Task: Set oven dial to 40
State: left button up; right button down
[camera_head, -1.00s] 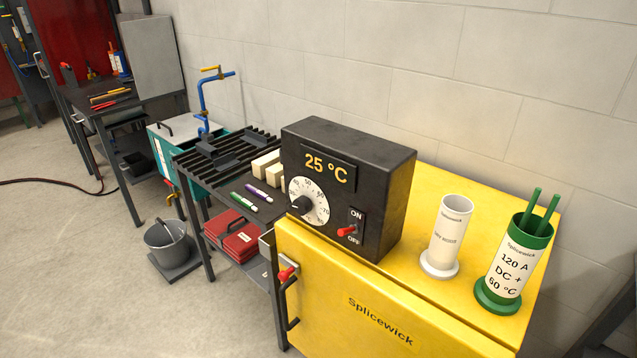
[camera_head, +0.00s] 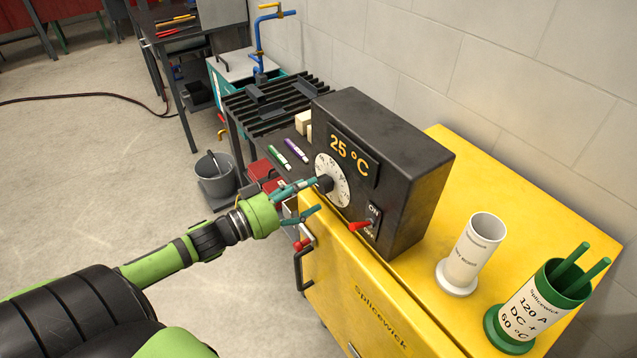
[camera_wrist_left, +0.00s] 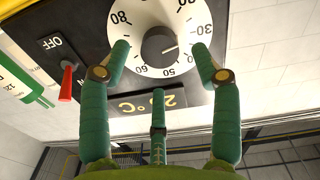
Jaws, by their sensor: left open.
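The oven is a black box (camera_head: 415,185) on a yellow cabinet; its display (camera_head: 349,153) reads 25 °C. Its white dial (camera_head: 341,190) carries numerals and a black knob (camera_head: 325,184). My left gripper (camera_head: 317,195) is open at the dial front. In the left wrist view, its green fingers (camera_wrist_left: 161,48) spread on either side of the knob (camera_wrist_left: 157,46), with a gap on both sides. A pale mark on the knob points to the picture's lower right, toward a numeral partly covered by a finger. My right gripper is out of view.
A red switch lever (camera_head: 360,226) sits on the oven front beside the dial. The yellow cabinet (camera_head: 480,170) also bears a white cylinder (camera_head: 468,257) and a green-and-white rod holder (camera_head: 528,305). A dark slatted bench (camera_head: 262,108) stands beyond the oven.

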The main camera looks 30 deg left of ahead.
aim_at(320, 186)
pick_arm(q)
jog(key=shift+x, duration=1.85)
jog(key=c, duration=1.1)
